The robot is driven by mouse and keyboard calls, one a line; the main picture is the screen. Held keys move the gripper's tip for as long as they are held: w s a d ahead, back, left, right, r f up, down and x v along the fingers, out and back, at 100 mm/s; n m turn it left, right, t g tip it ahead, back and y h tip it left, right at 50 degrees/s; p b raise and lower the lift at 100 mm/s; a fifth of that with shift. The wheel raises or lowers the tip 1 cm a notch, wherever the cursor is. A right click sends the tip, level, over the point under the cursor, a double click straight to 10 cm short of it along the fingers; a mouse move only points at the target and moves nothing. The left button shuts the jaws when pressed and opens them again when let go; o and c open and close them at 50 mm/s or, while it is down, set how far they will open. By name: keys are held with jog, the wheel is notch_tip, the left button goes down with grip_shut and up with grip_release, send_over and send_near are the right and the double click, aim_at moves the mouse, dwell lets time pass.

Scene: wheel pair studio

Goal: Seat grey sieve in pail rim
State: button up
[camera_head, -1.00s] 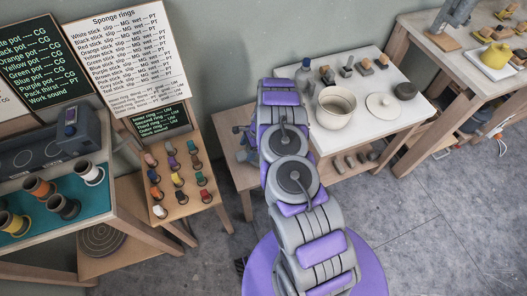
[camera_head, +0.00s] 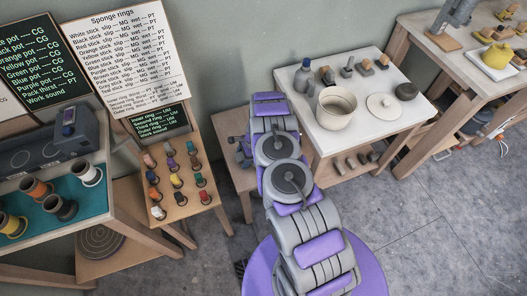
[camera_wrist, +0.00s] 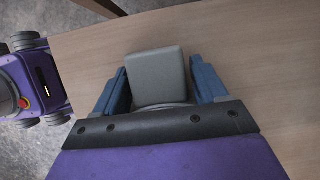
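In the wrist view my gripper (camera_wrist: 158,88) has its two blue fingers on either side of a grey block-like piece (camera_wrist: 157,76). The piece nearly fills the space between the fingertips, over bare wood; whether they press on it is unclear. I cannot tell whether this is the grey sieve or part of one. In the head view my gripper is mostly hidden behind my arm, near the low wooden table. A cream, open-topped pot (camera_head: 325,112), perhaps the pail, stands upright on the white-topped table. Nothing is seen seated in its rim.
The white-topped table (camera_head: 350,143) also holds a pale disc with a knob (camera_head: 384,106), a dark round piece (camera_head: 407,91), a grey bottle (camera_head: 303,76) and small tools. The low wooden table (camera_head: 228,128) stands left of it. A rack of coloured sticks (camera_head: 176,205) is further left.

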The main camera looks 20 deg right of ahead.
jog(key=c, duration=1)
jog(key=shift+r, duration=0.55)
notch_tip(320, 180, up, 3)
jog(key=shift+f+p, duration=0.1)
jog(key=shift+p, duration=0.65)
jog(key=s+d+r+p, duration=0.1)
jog(key=s+d, duration=0.1)
jog(key=s, duration=1.3)
jog(key=shift+s+d+p, duration=0.3)
jog(key=shift+s+d, duration=0.1)
